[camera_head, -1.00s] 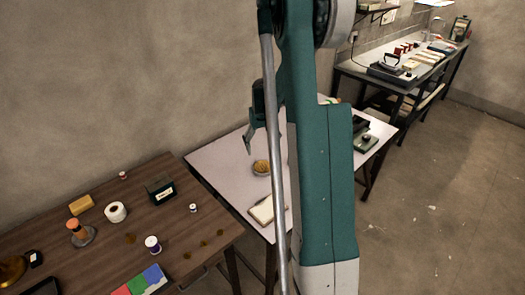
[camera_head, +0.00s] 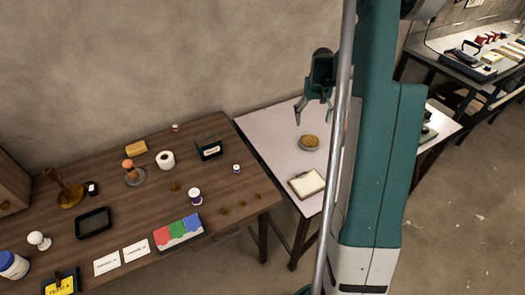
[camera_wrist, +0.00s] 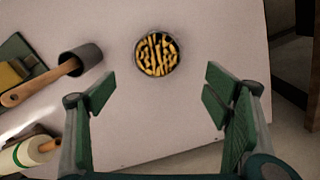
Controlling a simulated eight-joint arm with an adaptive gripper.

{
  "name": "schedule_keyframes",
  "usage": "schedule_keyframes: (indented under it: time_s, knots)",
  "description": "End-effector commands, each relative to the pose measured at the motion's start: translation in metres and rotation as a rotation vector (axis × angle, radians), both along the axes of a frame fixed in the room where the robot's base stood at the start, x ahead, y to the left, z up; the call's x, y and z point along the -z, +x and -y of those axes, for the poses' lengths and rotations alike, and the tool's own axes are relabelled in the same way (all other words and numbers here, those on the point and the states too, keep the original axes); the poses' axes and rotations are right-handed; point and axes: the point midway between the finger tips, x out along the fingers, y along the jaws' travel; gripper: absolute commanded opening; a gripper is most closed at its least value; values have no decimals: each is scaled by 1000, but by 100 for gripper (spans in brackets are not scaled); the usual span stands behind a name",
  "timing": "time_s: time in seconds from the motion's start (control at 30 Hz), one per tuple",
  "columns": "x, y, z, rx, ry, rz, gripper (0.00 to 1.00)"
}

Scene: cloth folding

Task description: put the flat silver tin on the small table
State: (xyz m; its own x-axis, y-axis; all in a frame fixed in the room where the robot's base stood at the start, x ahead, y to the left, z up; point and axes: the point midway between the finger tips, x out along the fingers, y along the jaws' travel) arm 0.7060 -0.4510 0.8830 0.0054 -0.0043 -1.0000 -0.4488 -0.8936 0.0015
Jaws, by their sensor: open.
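A low round tin (camera_head: 310,142) with a grey rim, filled with yellowish pieces, sits on the white-topped table (camera_head: 262,130). It fits the flat silver tin. In the wrist view the tin (camera_wrist: 157,54) lies beyond my fingertips, roughly centred between them, and its pieces look long and thin. My gripper (camera_head: 313,114) is open and empty above the white table, pointing down. In the wrist view both fingers of my gripper (camera_wrist: 158,100) are spread wide and not touching the tin. I cannot tell for certain which table is the small one.
A framed pale pad (camera_head: 306,183) lies on the white table near the tin. A wooden-handled tool in a dark cup (camera_wrist: 82,60) and a roll (camera_wrist: 28,152) lie to the left in the wrist view. The brown table (camera_head: 120,220) holds spools, a tray and cards.

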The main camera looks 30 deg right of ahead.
Motion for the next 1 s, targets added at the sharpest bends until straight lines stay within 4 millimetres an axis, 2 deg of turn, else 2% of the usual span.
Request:
schedule_keyframes:
  time_s: [0.23,0.53,1.0]
  knots:
    - [-32,0,-32,-27,-17,27,77]
    - [-85,-7,-90,-75,-48,82,77]
    - [-155,-35,-181,-150,-89,175,77]
